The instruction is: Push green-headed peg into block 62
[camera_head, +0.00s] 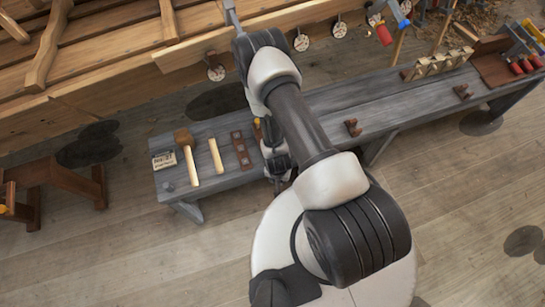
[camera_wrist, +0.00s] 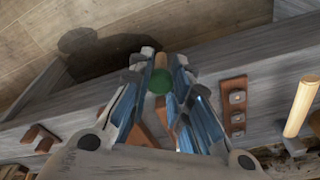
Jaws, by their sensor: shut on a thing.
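The green-headed peg (camera_wrist: 158,82) is between the two fingers of my gripper (camera_wrist: 163,66) in the wrist view. In the head view my arm hides most of the gripper (camera_head: 278,165), which is low at the bench's near edge. I cannot read the number 62 on any block, so I cannot tell which is block 62. Brown wooden pieces (camera_wrist: 144,134) show partly behind the fingers.
A brown bracket (camera_head: 352,127) stands to the right. The wooden hull (camera_head: 110,75) rises behind, bearing round white tags (camera_head: 302,42).

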